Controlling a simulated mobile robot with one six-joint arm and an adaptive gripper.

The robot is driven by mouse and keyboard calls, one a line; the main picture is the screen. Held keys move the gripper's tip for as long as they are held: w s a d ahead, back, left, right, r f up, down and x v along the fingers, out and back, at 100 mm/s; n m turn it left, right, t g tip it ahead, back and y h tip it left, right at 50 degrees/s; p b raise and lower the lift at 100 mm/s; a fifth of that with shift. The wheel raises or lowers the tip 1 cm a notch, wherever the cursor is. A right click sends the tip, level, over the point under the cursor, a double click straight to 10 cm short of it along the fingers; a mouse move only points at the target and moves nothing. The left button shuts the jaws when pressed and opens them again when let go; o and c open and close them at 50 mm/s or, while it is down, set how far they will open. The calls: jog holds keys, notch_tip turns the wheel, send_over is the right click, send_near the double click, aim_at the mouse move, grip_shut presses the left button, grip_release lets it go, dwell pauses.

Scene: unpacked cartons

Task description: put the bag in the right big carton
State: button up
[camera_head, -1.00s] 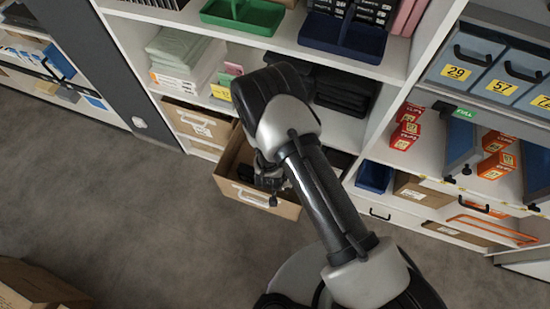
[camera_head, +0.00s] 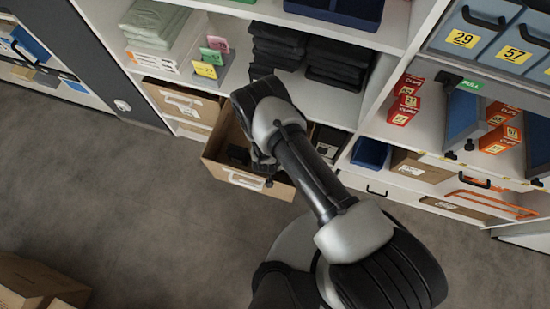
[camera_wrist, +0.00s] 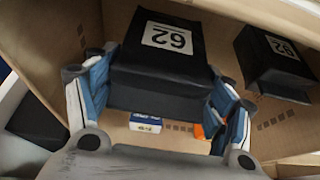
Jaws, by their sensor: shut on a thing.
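The bag, a black block-shaped pack with a white label reading 62 (camera_wrist: 160,55), is between the blue-padded fingers of my gripper (camera_wrist: 160,88) in the wrist view. The gripper is shut on it, with the fingers on its left and right sides. A second black pack labelled 62 (camera_wrist: 275,60) lies to the right inside the same brown carton. In the head view the pulled-out carton (camera_head: 245,179) stands below the shelf, and my arm reaches down over it. The fingertips and the held bag are mostly hidden there. Another big carton (camera_head: 182,103) sits to its left, under the shelf.
A small blue-and-white box (camera_wrist: 145,123) and an orange item (camera_wrist: 198,131) lie near the fingers. Folded black cloth (camera_head: 335,60) and yellow, pink and green cards (camera_head: 205,68) are on the shelf above.

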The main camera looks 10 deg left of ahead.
jog(key=shift+f+b, duration=0.75)
jog(key=shift+f, duration=1.6)
jog(key=shift+f, duration=0.1)
jog(key=shift+f+b, duration=0.15)
jog(key=shift+b, duration=0.15)
jog(key=o, duration=1.1)
jog(key=p+v, duration=0.4)
jog(key=v, duration=0.8)
jog(key=shift+r+p, duration=0.3)
jog(key=shift+p, duration=0.1)
jog(key=shift+w, duration=0.1)
